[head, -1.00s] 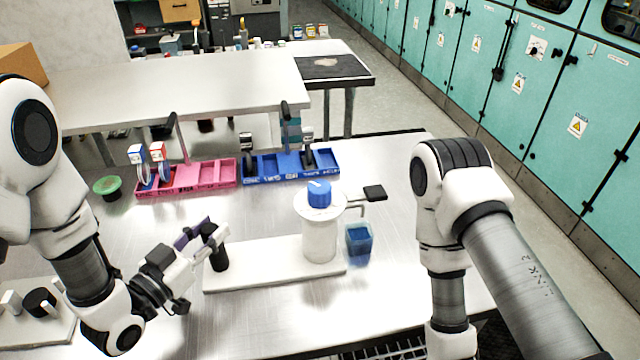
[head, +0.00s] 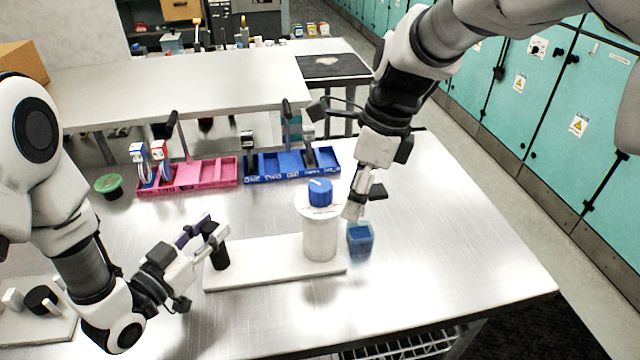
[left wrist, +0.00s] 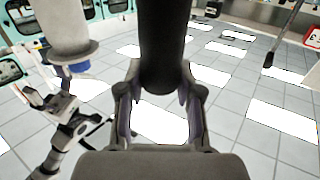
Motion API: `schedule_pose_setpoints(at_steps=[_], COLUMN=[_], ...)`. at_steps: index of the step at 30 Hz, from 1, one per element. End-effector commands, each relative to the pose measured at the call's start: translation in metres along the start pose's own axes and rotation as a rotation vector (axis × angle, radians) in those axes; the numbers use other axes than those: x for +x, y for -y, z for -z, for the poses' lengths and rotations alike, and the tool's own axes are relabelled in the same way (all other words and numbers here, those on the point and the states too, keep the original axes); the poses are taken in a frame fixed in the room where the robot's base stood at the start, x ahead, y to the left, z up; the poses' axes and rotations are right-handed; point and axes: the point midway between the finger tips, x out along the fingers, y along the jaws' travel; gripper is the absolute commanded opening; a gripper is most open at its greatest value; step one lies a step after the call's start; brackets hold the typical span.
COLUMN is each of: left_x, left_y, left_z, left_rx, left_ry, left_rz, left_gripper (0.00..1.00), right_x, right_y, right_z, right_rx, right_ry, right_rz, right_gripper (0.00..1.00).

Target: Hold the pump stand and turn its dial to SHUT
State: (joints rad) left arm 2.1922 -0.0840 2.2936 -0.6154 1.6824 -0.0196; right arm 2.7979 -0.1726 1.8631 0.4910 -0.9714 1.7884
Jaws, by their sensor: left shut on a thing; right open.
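The pump stand is a white base plate (head: 260,268) with a white cylinder (head: 320,238) at its right and a black upright post (head: 220,256) at its left. A blue dial (head: 320,193) with a pale pointer mark tops the cylinder; any lettering is too small to read. My left gripper (head: 214,236) is shut on the black post, which also fills the space between its fingers in the left wrist view (left wrist: 162,50). My right gripper (head: 356,206) is open, pointing down just right of the cylinder, apart from the dial. It partly hides the cylinder's side arm.
A blue cup (head: 360,242) stands right of the stand, below my right gripper. A pink tray (head: 205,178) and a blue tray (head: 285,166) lie behind. A green round dish (head: 108,186) is at left. The table's front right is clear.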

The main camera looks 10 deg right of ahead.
Motion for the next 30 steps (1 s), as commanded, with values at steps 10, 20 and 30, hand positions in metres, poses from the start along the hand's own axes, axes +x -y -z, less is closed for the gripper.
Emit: schedule_pose_setpoints(at_steps=[10,20,30], left_x=[0.0,0.0,0.0], left_y=[0.0,0.0,0.0], left_z=[0.001,0.001,0.001], left_rx=[0.0,0.0,0.0], left_ry=[-0.002,-0.002,-0.002], left_rz=[0.0,0.0,0.0], left_gripper=[0.0,0.0,0.0], right_x=[-0.065,0.01,0.039], right_y=[0.02,0.033,0.039], right_z=[-0.043,-0.055,-0.06], right_rx=[0.199,0.197,0.195], right_ry=[0.189,0.183,0.187], right_rz=[0.164,0.162,0.164], right_gripper=[0.68,0.68,0.68])
